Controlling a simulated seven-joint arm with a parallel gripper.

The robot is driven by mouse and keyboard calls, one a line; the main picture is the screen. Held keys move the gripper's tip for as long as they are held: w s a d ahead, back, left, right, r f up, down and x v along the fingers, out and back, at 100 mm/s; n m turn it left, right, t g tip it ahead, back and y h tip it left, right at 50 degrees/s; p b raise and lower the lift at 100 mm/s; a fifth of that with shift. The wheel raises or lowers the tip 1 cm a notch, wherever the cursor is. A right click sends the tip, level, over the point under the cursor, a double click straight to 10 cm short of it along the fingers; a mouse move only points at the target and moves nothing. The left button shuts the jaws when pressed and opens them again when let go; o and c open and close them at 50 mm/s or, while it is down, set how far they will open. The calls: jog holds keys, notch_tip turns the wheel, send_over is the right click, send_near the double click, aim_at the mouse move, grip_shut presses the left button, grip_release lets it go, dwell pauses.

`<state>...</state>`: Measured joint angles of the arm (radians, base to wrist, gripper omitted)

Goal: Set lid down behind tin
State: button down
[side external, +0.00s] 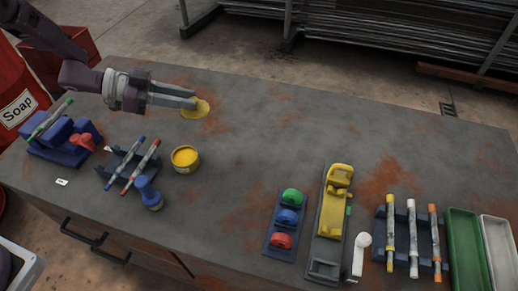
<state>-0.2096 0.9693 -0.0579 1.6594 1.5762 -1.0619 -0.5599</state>
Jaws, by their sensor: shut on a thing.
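The yellow lid (198,110) is a flat disc at the tips of my gripper (193,101). My gripper reaches in from the upper left, and its fingers are shut on the lid's near-left edge. The lid is just above or on the tabletop; I cannot tell whether it touches. The tin (185,159) stands upright and open on the table below the lid in the picture, with yellow contents showing. The lid and tin are clearly apart. The fingers hide part of the lid.
A dark rack with pens (127,165) and a blue stamp-like object (149,193) stand left of the tin. A blue holder (62,142) is at far left. Coloured knobs (287,218), a yellow tool (335,190) and more racks fill the right front. The tabletop's back middle (330,115) is clear.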

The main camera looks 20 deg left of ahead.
jog(key=shift+w+a+f+m, duration=0.15)
jog(key=shift+w, duration=0.25)
jog(key=shift+w+a+f+m, duration=0.15)
jog(key=shift+w, duration=0.2)
notch_tip(320, 180, down, 10)
jog(key=shift+f, duration=0.1)
jog(key=c, duration=1.2)
grip_release()
jog(key=shift+c, duration=0.2)
